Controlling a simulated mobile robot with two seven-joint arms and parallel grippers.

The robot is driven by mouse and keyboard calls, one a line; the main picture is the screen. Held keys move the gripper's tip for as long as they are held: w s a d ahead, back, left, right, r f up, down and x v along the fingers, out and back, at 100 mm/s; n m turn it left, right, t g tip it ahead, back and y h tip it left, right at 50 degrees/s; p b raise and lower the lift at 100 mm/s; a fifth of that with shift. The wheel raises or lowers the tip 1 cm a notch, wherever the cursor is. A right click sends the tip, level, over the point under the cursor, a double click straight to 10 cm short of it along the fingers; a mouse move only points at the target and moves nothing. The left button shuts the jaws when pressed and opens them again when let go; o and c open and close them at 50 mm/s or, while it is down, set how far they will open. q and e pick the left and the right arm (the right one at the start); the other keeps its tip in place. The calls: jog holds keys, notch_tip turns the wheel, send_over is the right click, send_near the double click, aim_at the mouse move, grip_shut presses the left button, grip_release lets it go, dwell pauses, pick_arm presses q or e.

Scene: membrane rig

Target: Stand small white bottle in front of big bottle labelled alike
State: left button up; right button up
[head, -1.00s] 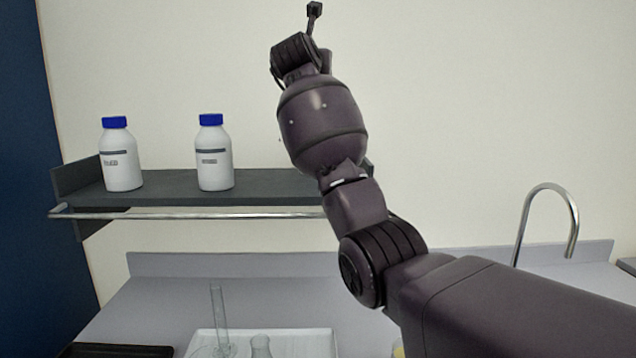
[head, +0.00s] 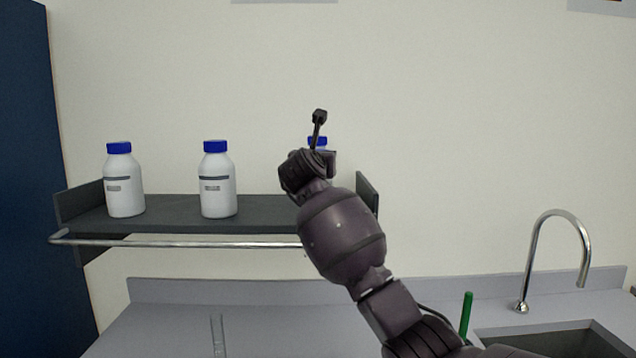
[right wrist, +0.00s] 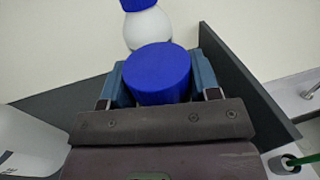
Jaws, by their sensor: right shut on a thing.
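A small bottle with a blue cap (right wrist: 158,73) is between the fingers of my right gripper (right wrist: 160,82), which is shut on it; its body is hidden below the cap. In the head view my right wrist hides the held bottle. A big white bottle (right wrist: 146,28) with a blue cap stands just beyond it; in the head view only its blue cap (head: 317,141) shows above my wrist. Two more big white bottles, the left one (head: 124,190) and the middle one (head: 218,190), stand on the shelf. Their labels are too small to read. My left gripper is out of view.
The dark shelf (head: 170,213) has a raised end wall (head: 367,196) close to the right of my gripper and a metal rail (head: 180,243) along its front. Below are a grey bench, a sink with a tap (head: 556,250) and a green upright item (head: 466,315).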

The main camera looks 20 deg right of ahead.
jog(key=shift+f, duration=0.8)
notch_tip(320, 180, down, 4)
jog(key=shift+r, duration=0.15)
jog(key=o, duration=1)
